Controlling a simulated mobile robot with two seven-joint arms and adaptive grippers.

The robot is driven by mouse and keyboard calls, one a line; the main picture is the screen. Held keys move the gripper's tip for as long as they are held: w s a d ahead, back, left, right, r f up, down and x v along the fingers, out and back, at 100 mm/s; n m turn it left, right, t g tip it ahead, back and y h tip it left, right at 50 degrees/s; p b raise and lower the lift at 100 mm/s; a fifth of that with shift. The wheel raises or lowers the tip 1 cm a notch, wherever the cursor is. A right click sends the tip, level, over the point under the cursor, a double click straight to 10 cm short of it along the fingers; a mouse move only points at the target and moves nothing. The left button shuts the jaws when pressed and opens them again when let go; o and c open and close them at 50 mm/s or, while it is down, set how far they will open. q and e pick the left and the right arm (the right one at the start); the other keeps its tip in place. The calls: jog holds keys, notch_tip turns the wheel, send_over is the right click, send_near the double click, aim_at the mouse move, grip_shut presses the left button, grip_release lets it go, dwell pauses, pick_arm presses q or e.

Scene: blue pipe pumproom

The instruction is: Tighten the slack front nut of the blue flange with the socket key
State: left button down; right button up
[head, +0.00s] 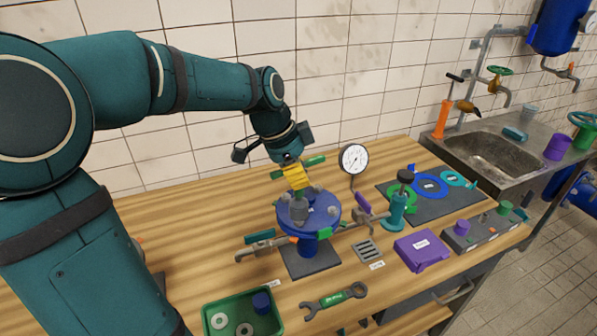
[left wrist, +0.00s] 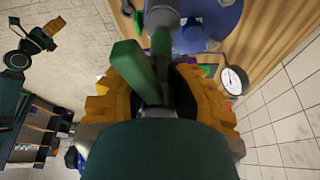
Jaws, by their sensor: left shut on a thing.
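The blue flange (head: 322,217) stands on its post over a dark plate on the wooden bench, with grey nuts around its top. My left gripper (head: 295,178) is over the flange, its yellow fingers shut on the socket key. The key's green cross handle (head: 314,161) sticks out beside the fingers. In the left wrist view, the green handle (left wrist: 130,68) lies between the yellow fingers, and the key points toward the blue flange (left wrist: 222,18). A grey cylinder at the flange's near side looks like the socket; whether it sits on the front nut is unclear. My right gripper is out of view.
A pressure gauge (head: 354,159) stands behind the flange. A green tray (head: 210,309) with washers and an open-end wrench (head: 333,300) lie in front. A purple box (head: 422,250), a teal hand pump (head: 397,211) and a dark mat (head: 455,205) are to the right.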

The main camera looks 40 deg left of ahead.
pick_arm(q)
jog(key=shift+f, duration=0.3)
jog(key=shift+f, duration=0.15)
jog(key=shift+f+b, duration=0.35)
jog(key=shift+b, duration=0.2)
jog(key=shift+f+b, duration=0.45)
jog(key=shift+f, duration=0.1)
